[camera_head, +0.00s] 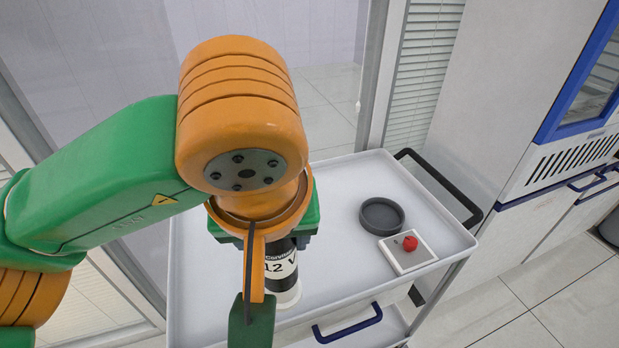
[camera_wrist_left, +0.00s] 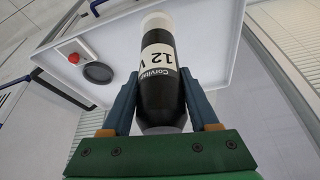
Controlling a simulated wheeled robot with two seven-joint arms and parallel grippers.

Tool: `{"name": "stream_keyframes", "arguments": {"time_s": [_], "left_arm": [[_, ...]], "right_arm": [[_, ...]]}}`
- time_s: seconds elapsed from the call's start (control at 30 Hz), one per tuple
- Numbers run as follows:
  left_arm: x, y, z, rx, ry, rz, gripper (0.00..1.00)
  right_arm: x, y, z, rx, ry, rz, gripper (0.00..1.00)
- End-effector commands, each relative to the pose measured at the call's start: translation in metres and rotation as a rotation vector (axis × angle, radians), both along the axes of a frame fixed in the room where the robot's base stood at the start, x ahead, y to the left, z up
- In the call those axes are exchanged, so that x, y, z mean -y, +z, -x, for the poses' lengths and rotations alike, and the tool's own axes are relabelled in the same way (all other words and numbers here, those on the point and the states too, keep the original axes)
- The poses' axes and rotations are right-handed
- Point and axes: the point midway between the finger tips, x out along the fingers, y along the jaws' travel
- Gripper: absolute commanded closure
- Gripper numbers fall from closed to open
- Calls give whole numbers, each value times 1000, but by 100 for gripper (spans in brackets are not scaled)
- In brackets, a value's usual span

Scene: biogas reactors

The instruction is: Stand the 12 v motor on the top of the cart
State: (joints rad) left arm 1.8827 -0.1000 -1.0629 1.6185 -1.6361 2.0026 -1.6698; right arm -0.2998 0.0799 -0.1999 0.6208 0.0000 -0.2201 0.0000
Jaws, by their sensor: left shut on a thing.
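The 12 V motor (camera_head: 283,270) is a cylinder with black and white bands and a "12 V" label. My left gripper (camera_head: 264,290) is shut on it, with one finger in front of it in the head view. In the left wrist view the motor (camera_wrist_left: 160,75) sits between the two fingers, its white end pointing away from the palm toward the cart. In the head view it looks roughly upright, white end down, over the near part of the white cart top (camera_head: 338,237). I cannot tell whether it touches the surface. My right gripper is not in view.
A dark round dish (camera_head: 382,215) and a white plate with a red button (camera_head: 408,250) stand on the cart's right part. The cart has a raised rim and a black handle (camera_head: 440,185). A blue-trimmed cabinet (camera_head: 560,150) stands to the right. The cart's middle is clear.

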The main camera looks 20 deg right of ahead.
Motion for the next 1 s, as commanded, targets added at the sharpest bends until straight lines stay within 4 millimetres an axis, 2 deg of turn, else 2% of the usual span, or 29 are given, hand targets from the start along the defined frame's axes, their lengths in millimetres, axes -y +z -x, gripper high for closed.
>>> {"name": "stream_keyframes", "arguments": {"time_s": [0.17, 0.27, 0.5, 0.7, 0.87, 1.0], "left_arm": [[-2, -1, -4, -2, 2, 3, 100], [-10, -10, -22, -6, 4, 2, 100], [-35, -35, -81, -6, 8, 1, 100], [-48, -76, -112, -4, 4, 0, 100], [-52, -92, -124, 0, 1, 2, 100], [-55, -113, -128, -5, -1, -1, 100]], "right_arm": [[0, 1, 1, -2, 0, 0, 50], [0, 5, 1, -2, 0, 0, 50], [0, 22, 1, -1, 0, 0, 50], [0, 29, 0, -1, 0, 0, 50], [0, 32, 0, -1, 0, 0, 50], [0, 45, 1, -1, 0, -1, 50]]}}
